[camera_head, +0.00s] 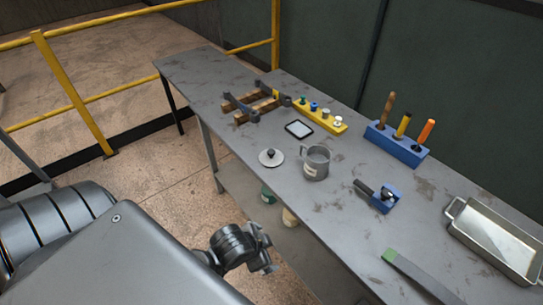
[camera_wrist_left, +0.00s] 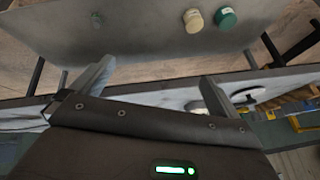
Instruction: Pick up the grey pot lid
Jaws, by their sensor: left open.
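The grey pot lid (camera_head: 271,158), a pale disc with a dark knob, lies flat on the grey table near its front edge. It is just left of a grey metal pot (camera_head: 316,163) with a handle. My left gripper (camera_head: 266,254) is in front of the table's edge, apart from the lid and nearer to me. In the left wrist view the two fingers of my left gripper (camera_wrist_left: 156,72) stand wide apart with nothing between them. A pale disc (camera_wrist_left: 248,94) beyond the right finger there looks like the lid. My right gripper is not in view.
A blue clamp-like tool (camera_head: 386,198), a dark tablet (camera_head: 299,129), a yellow peg strip (camera_head: 320,115), wooden racks (camera_head: 255,106), a blue tool holder (camera_head: 396,145) and a metal tray (camera_head: 495,238) are on the table. A lower shelf (camera_head: 243,190) holds two round items.

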